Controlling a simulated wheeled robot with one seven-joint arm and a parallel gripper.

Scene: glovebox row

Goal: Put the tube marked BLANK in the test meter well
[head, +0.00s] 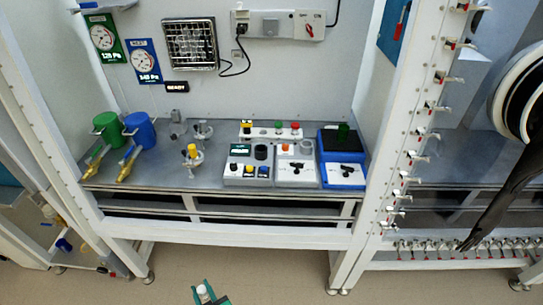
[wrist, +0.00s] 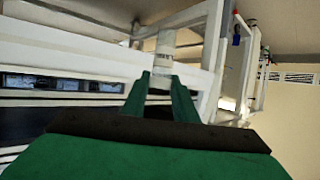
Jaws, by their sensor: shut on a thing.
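My gripper (head: 207,293) is at the bottom of the head view, in front of the bench and low over the floor area. Its green fingers (wrist: 162,95) are shut on a pale, see-through tube (wrist: 165,45), which sticks out beyond the fingertips. Small dark marks on the tube are too blurred to read; in the head view its end shows white (head: 203,290). A grey meter-like box (head: 246,168) with a green display stands on the bench, with a dark round opening (head: 261,152) in its top. I cannot read its name. The tube is well away from it.
A white rack (head: 270,131) with coloured caps stands behind the boxes. Another grey box (head: 296,173) and a blue-framed box (head: 342,172) stand to the right. A yellow-topped stand (head: 193,158) is on the left. The bench's white front rail (head: 230,232) lies between my gripper and the worktop.

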